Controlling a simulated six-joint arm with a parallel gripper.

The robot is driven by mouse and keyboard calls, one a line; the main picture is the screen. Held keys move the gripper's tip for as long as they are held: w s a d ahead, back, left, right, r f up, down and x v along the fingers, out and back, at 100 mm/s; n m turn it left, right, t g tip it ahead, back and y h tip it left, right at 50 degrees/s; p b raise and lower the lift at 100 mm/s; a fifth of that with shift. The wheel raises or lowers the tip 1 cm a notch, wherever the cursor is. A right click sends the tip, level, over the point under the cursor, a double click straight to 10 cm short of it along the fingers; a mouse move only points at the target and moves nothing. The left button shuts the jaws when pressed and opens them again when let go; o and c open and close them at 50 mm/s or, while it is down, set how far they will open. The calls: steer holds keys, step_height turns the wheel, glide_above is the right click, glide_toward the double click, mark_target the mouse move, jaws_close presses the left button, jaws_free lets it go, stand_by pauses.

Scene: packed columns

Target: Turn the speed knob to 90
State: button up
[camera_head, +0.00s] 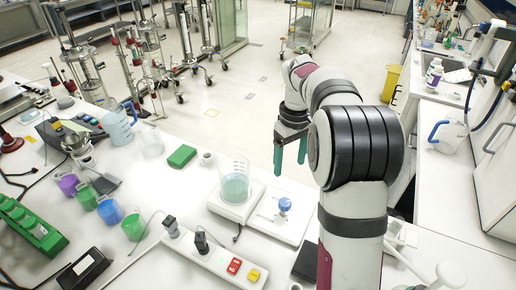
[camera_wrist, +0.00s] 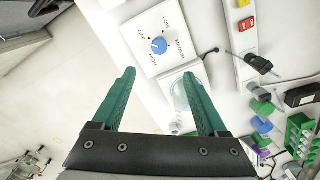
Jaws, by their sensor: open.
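A blue speed knob (camera_head: 285,204) stands on a white square plate (camera_head: 268,218) on the bench. In the wrist view the knob (camera_wrist: 159,46) is ringed by the labels OFF, LOW, MEDIUM and HIGH. No number 90 is readable, and I cannot tell its exact setting. My gripper (camera_head: 290,160) has teal fingers, spread apart with nothing between them. It is above and behind the knob, beyond the bench's far edge in the head view. In the wrist view the knob lies ahead of the spread fingertips (camera_wrist: 159,75), apart from them.
A beaker of teal liquid (camera_head: 235,188) stands on a white device beside the knob plate. A power strip (camera_head: 213,258) with plugs lies nearer. Colored cups (camera_head: 110,211), a green block (camera_head: 182,156) and a green rack (camera_head: 30,227) are left.

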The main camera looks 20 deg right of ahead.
mark_target(285, 202)
step_height(285, 202, down, 16)
steer(key=shift+r, duration=0.15)
jaws_close()
stand_by(0.3)
